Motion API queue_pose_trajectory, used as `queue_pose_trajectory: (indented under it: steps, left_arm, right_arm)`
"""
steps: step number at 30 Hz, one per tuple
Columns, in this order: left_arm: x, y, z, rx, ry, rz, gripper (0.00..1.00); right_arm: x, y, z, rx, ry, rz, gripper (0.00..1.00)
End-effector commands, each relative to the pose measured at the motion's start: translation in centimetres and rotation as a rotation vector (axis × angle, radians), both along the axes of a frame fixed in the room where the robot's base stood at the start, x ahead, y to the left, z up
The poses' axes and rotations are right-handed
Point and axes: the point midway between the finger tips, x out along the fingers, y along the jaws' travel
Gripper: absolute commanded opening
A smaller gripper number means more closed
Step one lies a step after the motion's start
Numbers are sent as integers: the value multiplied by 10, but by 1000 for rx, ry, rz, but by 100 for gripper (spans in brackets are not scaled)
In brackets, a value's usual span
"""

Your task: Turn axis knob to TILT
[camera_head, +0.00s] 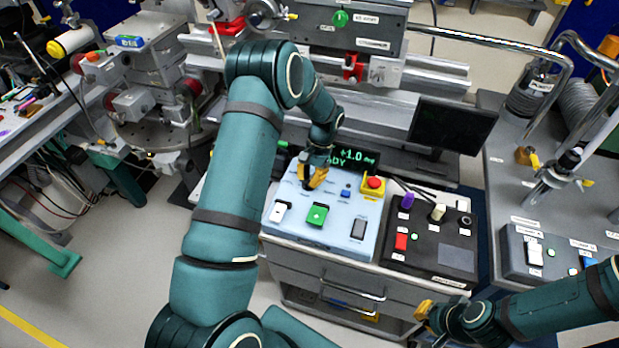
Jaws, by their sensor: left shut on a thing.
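My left gripper (313,180) reaches down onto the light blue control panel (283,232) in the middle of the view. Its yellow fingers are shut on the axis knob at the panel's back left. The fingers cover most of the knob, so I cannot see where it points, and its labels are too small to read. A dark display (352,157) with green text stands behind the panel; part of the text reads "+1.0". My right gripper (424,310) hangs at the lower right, away from the panel. I cannot tell whether it is open.
A dark monitor (451,125) stands behind.

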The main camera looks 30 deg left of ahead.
Motion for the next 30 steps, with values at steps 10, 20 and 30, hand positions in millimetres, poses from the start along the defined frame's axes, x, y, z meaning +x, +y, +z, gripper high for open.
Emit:
queue_pose_trajectory:
  steps: [10, 20, 30]
  left_arm:
    - [-1, 0, -1, 0, 3, 1, 44]
    - [4, -1, 9, 0, 0, 1, 44]
    - [29, -4, 70, 0, -3, 0, 44]
  right_arm:
    - [0, 0, 0, 0, 0, 0, 0]
    - [0, 0, 0, 0, 0, 0, 0]
    - [0, 0, 0, 0, 0, 0, 0]
